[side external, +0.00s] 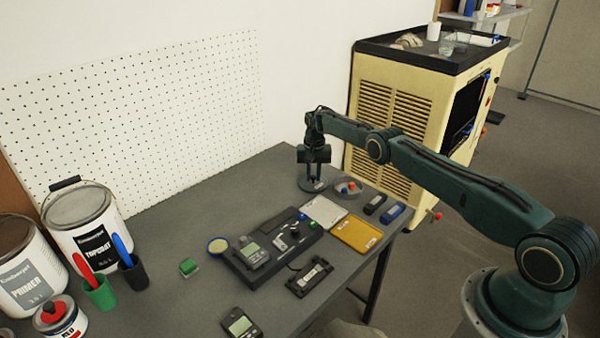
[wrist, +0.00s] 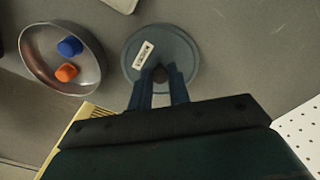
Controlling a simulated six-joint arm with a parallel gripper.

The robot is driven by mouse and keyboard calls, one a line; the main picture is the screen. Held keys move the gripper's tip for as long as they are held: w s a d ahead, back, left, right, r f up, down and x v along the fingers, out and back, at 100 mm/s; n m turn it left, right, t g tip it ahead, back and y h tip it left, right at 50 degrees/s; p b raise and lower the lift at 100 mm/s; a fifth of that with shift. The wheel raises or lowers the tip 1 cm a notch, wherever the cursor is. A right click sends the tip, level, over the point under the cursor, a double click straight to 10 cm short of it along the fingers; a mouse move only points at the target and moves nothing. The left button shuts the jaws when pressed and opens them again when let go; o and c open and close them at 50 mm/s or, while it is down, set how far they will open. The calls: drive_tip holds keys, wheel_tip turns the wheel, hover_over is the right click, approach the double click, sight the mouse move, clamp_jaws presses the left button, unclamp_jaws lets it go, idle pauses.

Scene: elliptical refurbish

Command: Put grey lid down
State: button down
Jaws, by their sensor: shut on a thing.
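The grey lid (side external: 311,184) is a round disc with a small white label, at the far end of the table. In the wrist view the lid (wrist: 182,52) shows from above, with a dark knob at its near side. My gripper (side external: 313,170) points down over it, and its two fingers (wrist: 159,80) are shut on the knob. The lid is at or very near the table top; I cannot tell whether it touches.
A round bowl (wrist: 29,62) with a blue and an orange piece sits beside the lid. A white tray (side external: 324,211), a yellow tray (side external: 357,234) and a dark device (side external: 270,252) lie nearer. Paint cans (side external: 84,222) stand at the left. Bare table lies left of the lid.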

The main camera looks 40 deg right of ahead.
sight(313, 176)
drive_tip(key=shift+f, duration=0.1)
drive_tip(key=c, duration=1.3)
unclamp_jaws()
wheel_tip(313, 176, up, 12)
drive_tip(key=shift+r, duration=0.15)
